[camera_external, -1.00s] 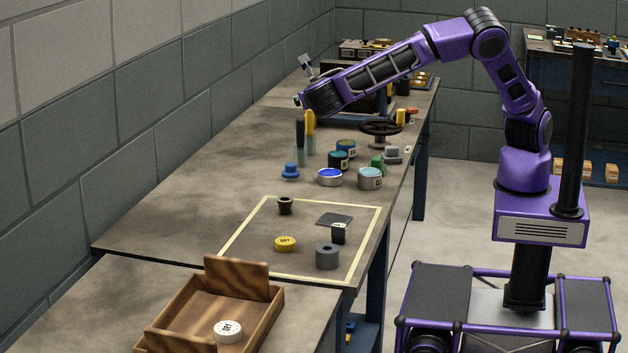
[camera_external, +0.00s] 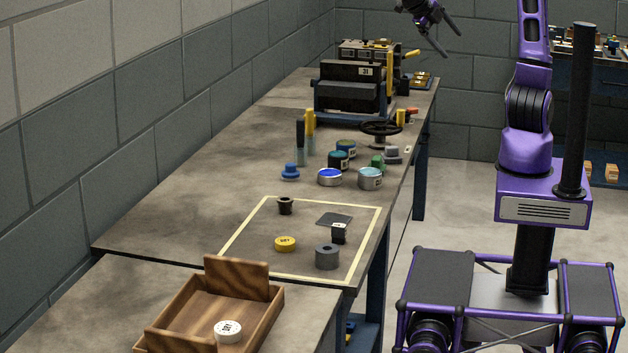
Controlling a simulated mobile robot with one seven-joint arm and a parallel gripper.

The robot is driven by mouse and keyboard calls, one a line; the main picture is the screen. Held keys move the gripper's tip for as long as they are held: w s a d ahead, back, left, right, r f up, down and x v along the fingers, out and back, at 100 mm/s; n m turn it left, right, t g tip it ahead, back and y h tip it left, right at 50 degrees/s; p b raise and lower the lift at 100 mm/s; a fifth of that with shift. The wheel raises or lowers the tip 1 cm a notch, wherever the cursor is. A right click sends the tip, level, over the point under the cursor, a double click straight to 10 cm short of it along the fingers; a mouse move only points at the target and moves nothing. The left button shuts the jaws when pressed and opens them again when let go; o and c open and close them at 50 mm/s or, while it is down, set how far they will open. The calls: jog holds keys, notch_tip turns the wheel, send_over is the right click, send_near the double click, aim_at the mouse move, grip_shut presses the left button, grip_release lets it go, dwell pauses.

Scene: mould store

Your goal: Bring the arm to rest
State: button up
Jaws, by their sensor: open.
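My gripper (camera_external: 447,38) is at the top of the view, high above the far end of the workbench (camera_external: 180,215). Its two dark fingers are spread apart and hold nothing. My purple arm (camera_external: 530,110) rises nearly upright from its base, and its upper part is out of the picture.
A black mould block (camera_external: 348,86) stands on the bench's far part. A wooden tray (camera_external: 180,310) holds a white roll (camera_external: 228,331).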

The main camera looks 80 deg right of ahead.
jog(key=a+f+m+t+y+b, duration=0.1)
jog(key=a+f+m+t+y, duration=0.5)
jog(key=a+m, duration=0.4)
jog(key=a+f+m+t+b, duration=0.1)
jog(key=a+m+t, duration=0.5)
jog(key=a+m, duration=0.8)
jog(key=w+m+b, duration=0.1)
jog(key=m, duration=0.3)
